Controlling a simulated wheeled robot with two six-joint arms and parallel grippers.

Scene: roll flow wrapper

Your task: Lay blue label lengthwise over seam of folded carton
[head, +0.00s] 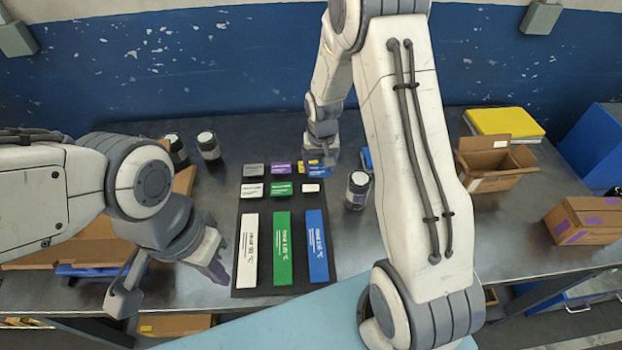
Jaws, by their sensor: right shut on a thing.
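Several labels lie in rows on a black mat (263,290). A long blue label (317,250) is at the mat's right, beside a long green label (282,250) and a long white label (248,252). My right gripper (320,160) is low over the mat's far right corner, shut on a small blue label (319,172); its fingertips are hard to make out. A closed carton (588,220) with purple strips stands at the right. An open carton (495,165) stands behind it. My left gripper (172,284) is open and empty, left of the mat.
Small labels, grey (253,170), purple (281,168) and green (281,189), lie on the mat's far part. A dark jar (357,190) stands right of it. Jars (208,146) stand at the back left. Brown cardboard (105,240) lies partly behind my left arm. A yellow item (504,121) is at back right.

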